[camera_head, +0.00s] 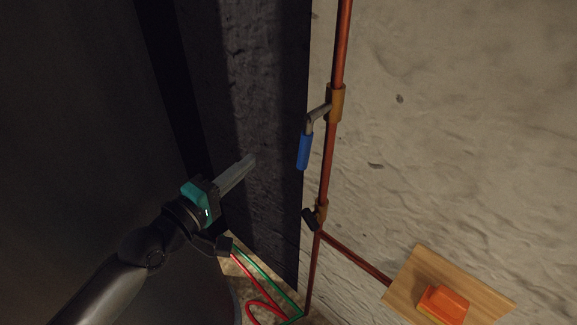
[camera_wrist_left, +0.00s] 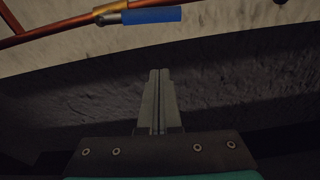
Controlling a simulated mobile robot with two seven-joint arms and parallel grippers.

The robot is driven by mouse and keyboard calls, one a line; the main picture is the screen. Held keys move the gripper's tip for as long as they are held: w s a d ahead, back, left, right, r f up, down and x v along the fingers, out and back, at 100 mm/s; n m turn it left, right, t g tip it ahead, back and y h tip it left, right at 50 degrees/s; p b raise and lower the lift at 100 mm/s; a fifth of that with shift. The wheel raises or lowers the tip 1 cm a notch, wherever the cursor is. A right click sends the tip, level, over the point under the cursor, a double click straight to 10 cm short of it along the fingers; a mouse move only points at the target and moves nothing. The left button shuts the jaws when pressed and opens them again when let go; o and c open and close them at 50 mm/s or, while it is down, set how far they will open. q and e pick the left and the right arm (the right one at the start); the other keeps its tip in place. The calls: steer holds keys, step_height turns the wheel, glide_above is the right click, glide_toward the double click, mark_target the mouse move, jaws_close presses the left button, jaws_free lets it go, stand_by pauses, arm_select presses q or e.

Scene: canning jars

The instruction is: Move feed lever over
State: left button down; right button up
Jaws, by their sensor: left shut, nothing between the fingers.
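The lever with a blue handle (camera_head: 304,151) sits on a brass valve (camera_head: 335,103) on a vertical copper pipe (camera_head: 327,160). Its metal arm bends out left from the valve and the blue grip hangs down, slightly tilted. The blue handle also shows at the top of the left wrist view (camera_wrist_left: 152,15), ahead of the fingers. My left gripper (camera_head: 249,161) is shut and empty, to the left of the handle and apart from it. Its closed fingers also show in the left wrist view (camera_wrist_left: 158,76). My right gripper is not in view.
A smaller valve with a black knob (camera_head: 310,217) sits lower on the pipe. A copper branch runs right to a wooden board (camera_head: 397,299) with an orange object (camera_head: 443,303). Red and green hoses (camera_head: 252,277) lie below my left gripper. A large dark curved surface (camera_head: 75,120) fills the left.

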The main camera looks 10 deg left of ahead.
mark_target(299, 156)
arm_select(q)
steer(key=w+d, duration=0.6)
steer(key=d, duration=0.1)
steer(key=shift+d, duration=0.2)
stand_by(0.5)
steer(key=shift+f, duration=0.1)
steer(key=p, duration=0.1)
steer(key=s+d+n+p, duration=0.1)
steer(key=p, duration=0.1)
steer(key=shift+d+f, duration=0.1)
steer(key=shift+d, duration=0.15)
steer(key=shift+s+f, duration=0.1)
steer(key=shift+f, duration=0.05)
